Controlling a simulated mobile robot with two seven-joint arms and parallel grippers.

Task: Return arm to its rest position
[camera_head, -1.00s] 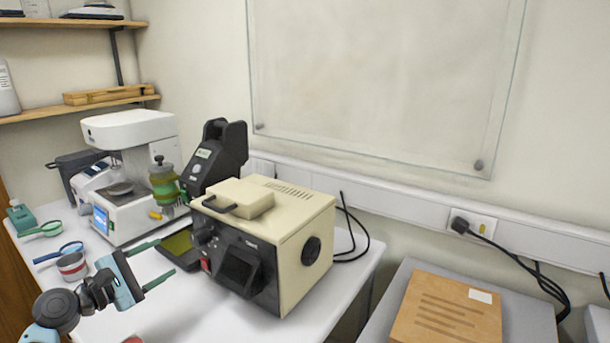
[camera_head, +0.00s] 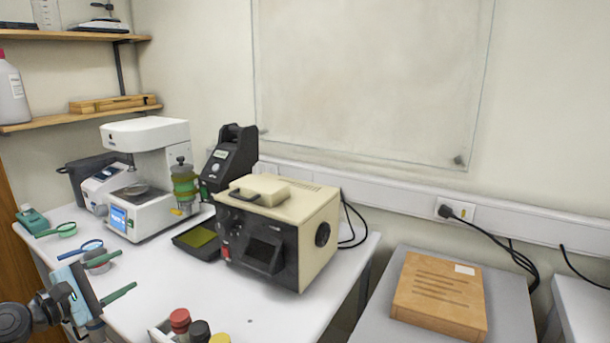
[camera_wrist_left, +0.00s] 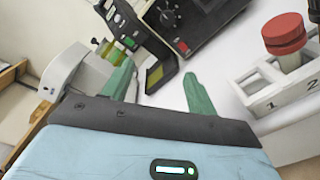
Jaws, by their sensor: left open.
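My left gripper (camera_head: 108,276) is at the lower left of the head view, by the front left of the white bench (camera_head: 285,312). Its two green fingers are spread apart with nothing between them. In the left wrist view the open fingers (camera_wrist_left: 156,90) point toward the bench top and the machines. My right gripper does not show in either view.
A cream and black tester (camera_head: 290,215) stands mid-bench, with a dark shallow tray (camera_head: 197,242) beside it. A white instrument (camera_head: 145,205) stands behind, left. A rack (camera_wrist_left: 285,92) with a red-capped bottle (camera_wrist_left: 285,35) is at the front. A wooden box (camera_head: 440,292) sits right.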

